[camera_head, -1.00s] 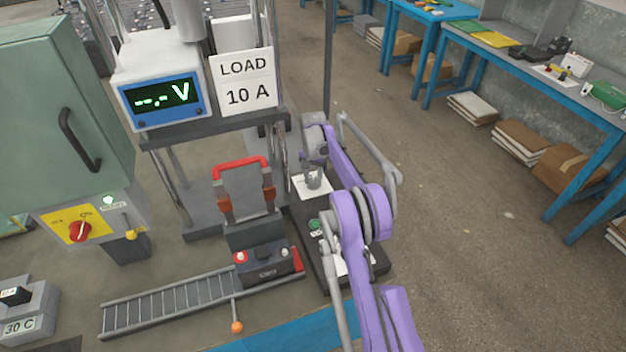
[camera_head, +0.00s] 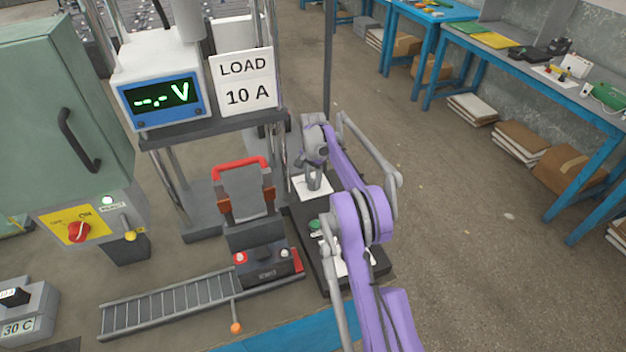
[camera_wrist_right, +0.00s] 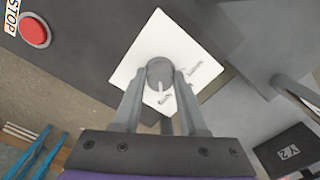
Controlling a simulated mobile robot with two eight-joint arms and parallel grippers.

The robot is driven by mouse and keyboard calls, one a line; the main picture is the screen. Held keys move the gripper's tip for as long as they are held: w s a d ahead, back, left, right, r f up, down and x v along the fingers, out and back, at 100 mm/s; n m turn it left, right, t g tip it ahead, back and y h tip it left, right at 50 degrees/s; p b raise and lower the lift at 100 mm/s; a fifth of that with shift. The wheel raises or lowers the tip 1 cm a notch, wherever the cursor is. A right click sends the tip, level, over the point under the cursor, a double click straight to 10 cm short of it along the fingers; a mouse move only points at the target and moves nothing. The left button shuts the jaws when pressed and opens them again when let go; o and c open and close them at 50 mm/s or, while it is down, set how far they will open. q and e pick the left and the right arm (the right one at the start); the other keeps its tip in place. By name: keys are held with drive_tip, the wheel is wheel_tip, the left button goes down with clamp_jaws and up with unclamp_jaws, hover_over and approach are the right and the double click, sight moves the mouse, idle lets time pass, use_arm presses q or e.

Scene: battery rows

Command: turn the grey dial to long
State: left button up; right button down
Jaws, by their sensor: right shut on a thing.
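The grey dial (camera_wrist_right: 160,72) is a round knob on a white plate (camera_wrist_right: 150,40) in the right wrist view. Its light pointer mark faces down toward the gripper, near the lower of two small labels, too blurred to read surely. My right gripper (camera_wrist_right: 157,85) is shut on the dial, one finger on each side. In the head view my right gripper (camera_head: 313,172) comes down onto the white plate (camera_head: 302,190), hiding most of the dial. My left gripper is in neither view.
A red button (camera_wrist_right: 34,32) beside a STOP label shares the dark panel. In the head view, a red-handled unit (camera_head: 243,200) and the steel stand stand left of my arm. A green button (camera_head: 315,225) lies nearer me. Open floor is to the right.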

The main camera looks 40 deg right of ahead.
sight(313, 181)
drive_tip(key=shift+c, duration=2.2)
unclamp_jaws()
wheel_tip(313, 181, up, 11)
drive_tip(key=shift+p, duration=0.35)
drive_tip(key=shift+f, duration=0.15)
